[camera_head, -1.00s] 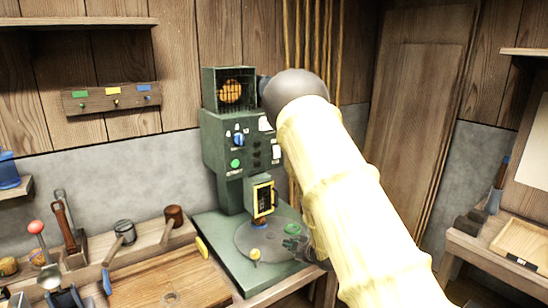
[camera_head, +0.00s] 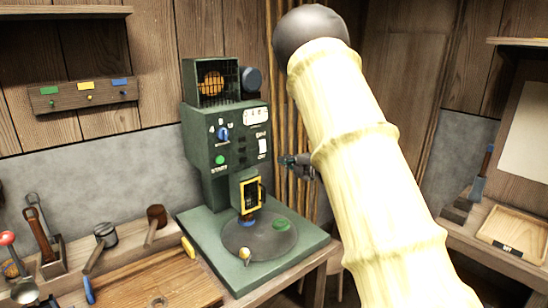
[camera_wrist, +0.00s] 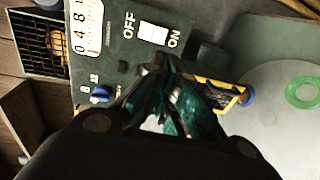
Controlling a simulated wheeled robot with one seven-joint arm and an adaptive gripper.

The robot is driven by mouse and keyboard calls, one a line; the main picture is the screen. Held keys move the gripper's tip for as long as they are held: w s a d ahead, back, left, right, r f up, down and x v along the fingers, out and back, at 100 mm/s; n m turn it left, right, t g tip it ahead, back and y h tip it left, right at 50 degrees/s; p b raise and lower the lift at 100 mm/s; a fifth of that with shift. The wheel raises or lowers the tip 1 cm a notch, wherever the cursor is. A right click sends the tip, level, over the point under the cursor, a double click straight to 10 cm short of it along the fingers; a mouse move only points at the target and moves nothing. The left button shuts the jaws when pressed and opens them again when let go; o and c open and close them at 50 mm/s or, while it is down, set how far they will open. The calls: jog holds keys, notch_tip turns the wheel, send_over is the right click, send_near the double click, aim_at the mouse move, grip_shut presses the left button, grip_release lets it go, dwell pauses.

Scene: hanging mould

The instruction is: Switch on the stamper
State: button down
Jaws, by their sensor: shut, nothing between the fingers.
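The stamper is a green machine (camera_head: 200,135) on a green base, with a caged orange part on top. Its front carries a blue knob (camera_head: 223,133), a green start button (camera_head: 220,160) and a white rocker switch (camera_head: 263,147) at the right edge. In the wrist view the white switch (camera_wrist: 153,33) sits between the words OFF and ON. My gripper (camera_head: 288,160) is just right of the switch in the head view. In the wrist view its dark green fingers (camera_wrist: 160,65) are closed together, with tips close below the switch. I cannot tell if they touch it.
A round grey plate (camera_head: 250,243) with a green ring (camera_head: 281,225) lies on the machine's base. A yellow-framed part (camera_head: 251,193) stands above the plate. A wooden tray (camera_head: 513,232) lies on the right bench.

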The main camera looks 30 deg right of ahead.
aim_at(258, 152)
jog(key=w+p, duration=0.1)
jog(key=w, duration=0.3)
jog(key=w+f+p, duration=0.1)
jog(key=w, duration=0.4)
jog(key=w+a+p, duration=0.1)
jog(key=w, duration=0.3)
jog(key=shift+w+f+p, duration=0.15)
jog(key=shift+f+p, duration=0.2)
jog(key=shift+p, duration=0.05)
